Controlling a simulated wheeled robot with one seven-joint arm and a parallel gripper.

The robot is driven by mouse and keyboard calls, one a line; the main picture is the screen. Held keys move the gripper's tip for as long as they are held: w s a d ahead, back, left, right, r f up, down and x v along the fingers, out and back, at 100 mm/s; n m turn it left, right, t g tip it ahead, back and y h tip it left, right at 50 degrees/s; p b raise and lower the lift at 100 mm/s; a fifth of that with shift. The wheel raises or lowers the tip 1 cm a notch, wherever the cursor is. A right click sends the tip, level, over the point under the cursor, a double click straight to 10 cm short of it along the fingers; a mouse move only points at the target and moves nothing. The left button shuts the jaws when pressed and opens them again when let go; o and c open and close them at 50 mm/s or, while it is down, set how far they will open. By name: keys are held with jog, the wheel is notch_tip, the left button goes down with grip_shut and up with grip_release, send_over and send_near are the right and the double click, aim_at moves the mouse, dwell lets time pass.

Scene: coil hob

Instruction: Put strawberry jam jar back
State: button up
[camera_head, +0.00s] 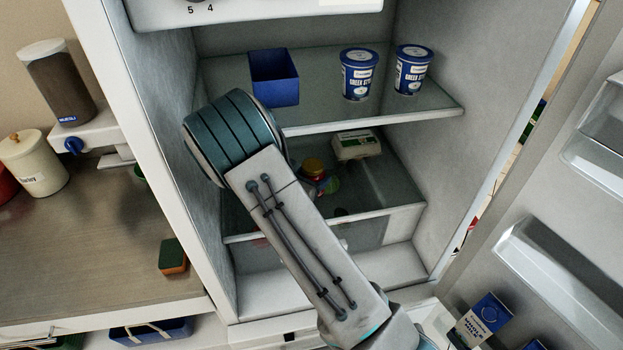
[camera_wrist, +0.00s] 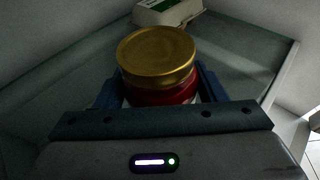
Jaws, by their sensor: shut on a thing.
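The strawberry jam jar (camera_wrist: 157,58) has a gold lid and a red body. In the wrist view it stands upright between the two blue fingers of my gripper (camera_wrist: 158,88), which is shut on it. In the head view the jar (camera_head: 313,168) shows small on the lower glass shelf area of the open fridge, just right of my arm. I cannot tell whether the jar's base touches the shelf (camera_head: 385,190).
An egg carton (camera_head: 356,145) sits behind the jar. The upper shelf (camera_head: 430,105) holds a blue bin (camera_head: 274,78) and two yogurt tubs (camera_head: 358,75) (camera_head: 411,70). The fridge side wall is close to my arm on the left. The open door (camera_head: 560,265) stands on the right.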

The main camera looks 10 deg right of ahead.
jog(key=shift+f, duration=0.8)
jog(key=shift+f, duration=0.2)
jog(key=o, duration=1.5)
jog(key=shift+r, duration=0.1)
